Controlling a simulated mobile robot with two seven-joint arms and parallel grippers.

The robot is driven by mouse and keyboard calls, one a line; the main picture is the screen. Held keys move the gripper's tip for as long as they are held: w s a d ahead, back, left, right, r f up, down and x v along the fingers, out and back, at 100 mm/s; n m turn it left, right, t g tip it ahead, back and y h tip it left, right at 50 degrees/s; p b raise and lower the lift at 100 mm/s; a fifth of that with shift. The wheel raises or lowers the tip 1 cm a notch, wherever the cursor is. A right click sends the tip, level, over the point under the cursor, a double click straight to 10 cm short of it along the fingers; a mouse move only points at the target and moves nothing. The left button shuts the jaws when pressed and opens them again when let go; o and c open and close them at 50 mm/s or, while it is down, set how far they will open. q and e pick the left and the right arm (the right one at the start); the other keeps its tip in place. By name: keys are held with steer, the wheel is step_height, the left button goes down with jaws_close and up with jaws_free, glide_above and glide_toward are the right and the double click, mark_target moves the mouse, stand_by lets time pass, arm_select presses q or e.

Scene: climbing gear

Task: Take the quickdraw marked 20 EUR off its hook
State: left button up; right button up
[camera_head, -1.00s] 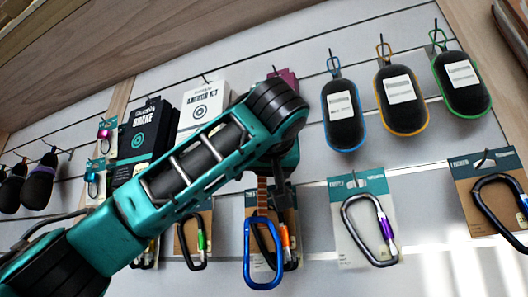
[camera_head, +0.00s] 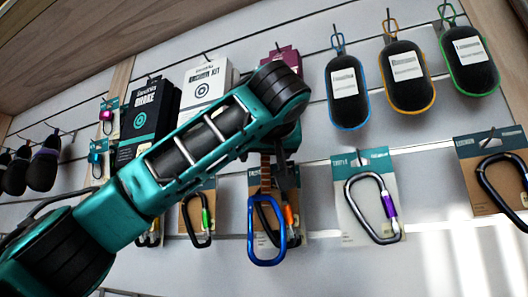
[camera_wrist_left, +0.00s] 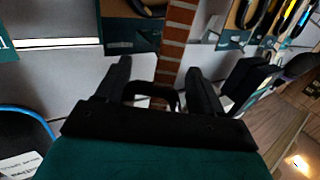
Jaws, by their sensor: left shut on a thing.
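A quickdraw with a brown striped sling (camera_head: 265,172) and a blue carabiner (camera_head: 251,226) at its lower end hangs at the middle of the head view. Its upper end is hidden behind my left wrist, and no 20 EUR mark is readable. My left gripper (camera_head: 279,172) is at the quickdraw's upper part, mostly hidden by its own wrist. In the left wrist view the striped sling (camera_wrist_left: 177,40) runs out between the fingers of my left gripper (camera_wrist_left: 158,72), with a dark loop between them. The gripper is shut on the quickdraw. My right gripper is not in view.
Carded carabiners hang close by: a dark one with an orange gate (camera_head: 289,216) just behind the quickdraw, a grey one (camera_head: 352,207) to the right and a green-gated one (camera_head: 206,219) to the left. Pouches (camera_head: 347,105) and boxes (camera_head: 148,118) hang above.

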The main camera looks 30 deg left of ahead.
arm_select(q)
steer(key=shift+r, duration=0.3)
steer(key=shift+s, duration=0.1)
steer(key=shift+s+r+b, duration=0.2)
steer(key=shift+s+b, duration=0.3)
steer(key=shift+s, duration=0.1)
steer(key=shift+s, duration=0.1)
stand_by(0.3)
steer(key=shift+s+d+r+b, duration=0.1)
steer(key=shift+s+b, duration=0.45)
steer(key=shift+s, duration=0.45)
